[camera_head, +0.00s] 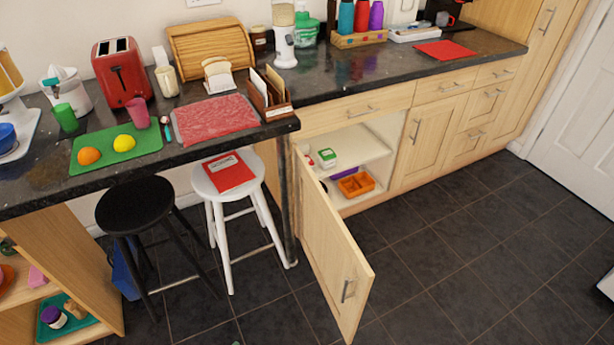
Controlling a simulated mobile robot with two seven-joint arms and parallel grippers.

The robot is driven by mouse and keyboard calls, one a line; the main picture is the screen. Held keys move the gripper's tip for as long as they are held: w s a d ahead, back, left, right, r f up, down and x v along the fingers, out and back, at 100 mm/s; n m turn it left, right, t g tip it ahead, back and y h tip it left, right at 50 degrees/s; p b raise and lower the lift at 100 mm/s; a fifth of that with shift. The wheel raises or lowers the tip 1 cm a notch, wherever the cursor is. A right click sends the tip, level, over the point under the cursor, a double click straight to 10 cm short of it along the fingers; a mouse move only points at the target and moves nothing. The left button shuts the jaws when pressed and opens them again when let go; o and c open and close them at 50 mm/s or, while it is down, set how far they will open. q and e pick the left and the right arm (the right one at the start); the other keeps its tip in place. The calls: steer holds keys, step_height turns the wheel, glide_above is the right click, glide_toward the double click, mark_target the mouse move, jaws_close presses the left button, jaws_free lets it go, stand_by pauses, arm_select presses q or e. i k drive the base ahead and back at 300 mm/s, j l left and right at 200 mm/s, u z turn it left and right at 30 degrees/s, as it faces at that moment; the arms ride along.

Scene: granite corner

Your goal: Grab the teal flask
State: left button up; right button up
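The teal flask (346,18) stands upright at the back of the dark counter, at the left end of a row in a low wooden tray (358,40). A red flask (362,15) stands right next to it, and a purple flask (376,14) stands at the right end. The teal flask's top is cut off by the picture's upper edge. Neither of my grippers is in view.
Below, a cabinet door (335,250) hangs open into the floor space. A white stool (228,178) and black stool (135,205) stand left.

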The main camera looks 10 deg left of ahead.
mark_target(347, 9)
steer(key=l+u, duration=0.2)
steer(key=l, duration=0.25)
steer(key=k+l+u, duration=0.15)
steer(key=l, duration=0.3)
steer(key=i+l+u, duration=0.2)
steer(key=l, duration=0.25)
steer(key=l+u, duration=0.15)
steer(key=l, duration=0.3)
steer(key=i+l+u, duration=0.2)
steer(key=l, duration=0.2)
steer(key=l+u, duration=0.2)
steer(key=l, duration=0.25)
steer(key=i+l+u, duration=0.2)
steer(key=l, duration=0.2)
steer(key=i+l+u, duration=0.2)
steer(key=l, duration=0.25)
steer(key=i, duration=0.1)
